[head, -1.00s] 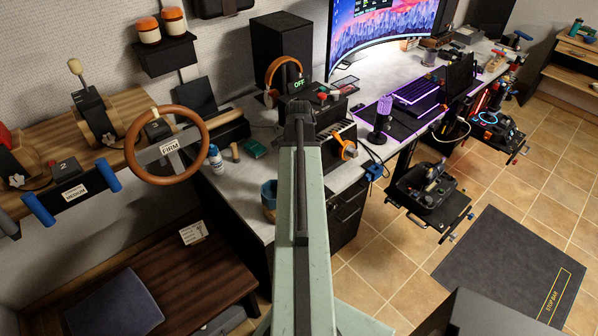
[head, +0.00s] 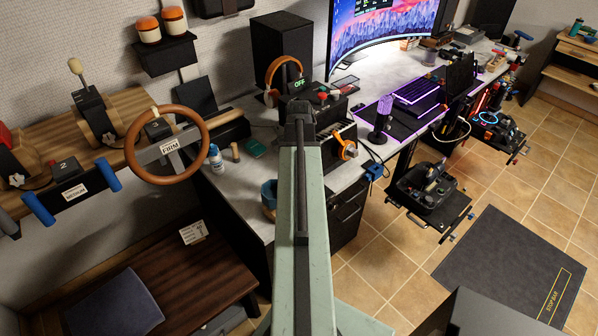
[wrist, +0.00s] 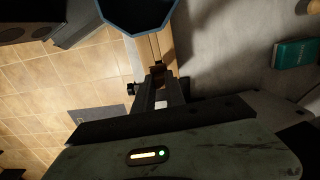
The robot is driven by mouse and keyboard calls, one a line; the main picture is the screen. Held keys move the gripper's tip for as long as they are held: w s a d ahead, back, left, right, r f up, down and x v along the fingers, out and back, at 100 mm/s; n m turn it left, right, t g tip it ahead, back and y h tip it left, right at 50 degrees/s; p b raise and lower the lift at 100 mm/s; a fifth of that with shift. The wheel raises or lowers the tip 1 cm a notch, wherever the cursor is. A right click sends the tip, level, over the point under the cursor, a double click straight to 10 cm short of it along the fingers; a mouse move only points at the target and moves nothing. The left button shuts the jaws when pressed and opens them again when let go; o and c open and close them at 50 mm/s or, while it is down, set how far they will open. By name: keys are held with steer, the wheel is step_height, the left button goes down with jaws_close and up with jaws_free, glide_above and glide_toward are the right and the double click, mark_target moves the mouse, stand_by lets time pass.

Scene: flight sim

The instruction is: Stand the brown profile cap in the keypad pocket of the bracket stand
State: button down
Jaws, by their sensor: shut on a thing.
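In the wrist view, my gripper (wrist: 158,80) points away from the camera with its jaws shut on a small dark brown piece, which appears to be the brown profile cap (wrist: 158,70). Only a small part of the cap shows between the fingertips, so its tilt cannot be told. A blue faceted cup (wrist: 138,17) is just beyond the fingertips at the top; it also shows on the desk in the head view (head: 268,193). In the head view my gripper is hidden behind my own green arm. I cannot make out the bracket stand or its keypad pocket with certainty.
The grey desktop (head: 235,190) holds a white bottle (head: 216,158), a small tan cylinder (head: 235,152), a teal box (head: 255,148) and a dark control unit (head: 325,97). A steering wheel (head: 128,150) is at left.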

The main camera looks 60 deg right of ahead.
steer(key=shift+f, duration=0.1)
stand_by(0.3)
steer(key=shift+f+b, duration=0.35)
steer(key=shift+b, duration=0.1)
steer(key=shift+f+b, duration=2.15)
steer(key=shift+b, duration=0.05)
steer(key=c, duration=1.3)
jaws_free()
steer(key=shift+r, duration=0.1)
step_height(320, 180, up, 8)
steer(key=p, duration=0.8)
